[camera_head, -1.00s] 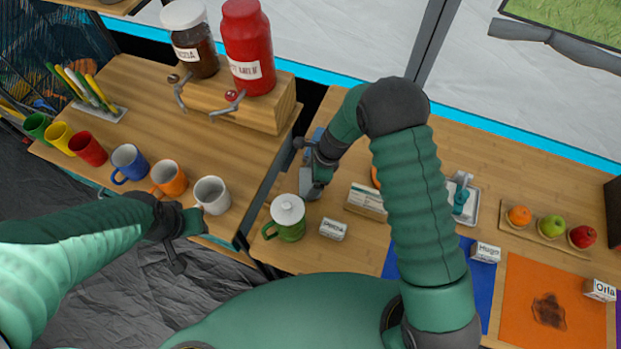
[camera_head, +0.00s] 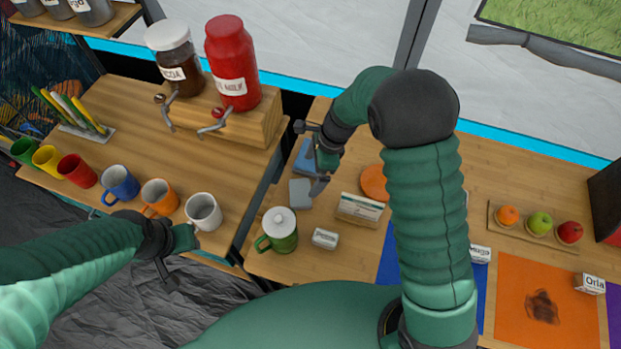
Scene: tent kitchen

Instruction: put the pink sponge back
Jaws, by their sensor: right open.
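I see no pink sponge in the head view. My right gripper (camera_head: 314,160) is open over the left end of the right-hand table. A grey-blue block (camera_head: 299,193) lies on the table just below it, and a blue flat item (camera_head: 306,157) is partly hidden behind it. I cannot tell whether the gripper touches either one. My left gripper (camera_head: 174,252) hangs in front of the left counter, below the white mug (camera_head: 204,212), with its jaw opening unclear.
A green lidded mug (camera_head: 279,232), a small label block (camera_head: 325,238) and a labelled box (camera_head: 359,208) stand near my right gripper. An orange disc (camera_head: 374,182) is partly hidden by my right arm. Coloured mugs line the left counter. A red jar (camera_head: 234,62) stands on a wooden stand.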

